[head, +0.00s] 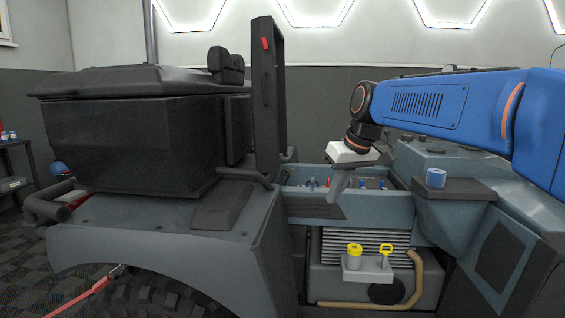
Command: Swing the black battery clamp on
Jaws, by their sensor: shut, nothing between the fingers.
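My gripper (334,198) reaches down from the upper right, over the near wall of the open bay (302,197) in the grey vehicle. Its grey fingers are together and empty. Small blue and red fittings (312,183) show inside the bay, left of the fingers. More blue fittings (362,184) show to their right. I cannot make out which of these, if any, is the black battery clamp. The bay's floor is hidden behind its near wall, and my fingers cover part of its middle.
A tall black frame (265,100) stands left of the bay. A blue-topped cap (436,178) sits on a ledge to the right. Below are a yellow cap (354,250), a yellow handle (386,250) and a tan hose (415,280). The space above the bay's left part is clear.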

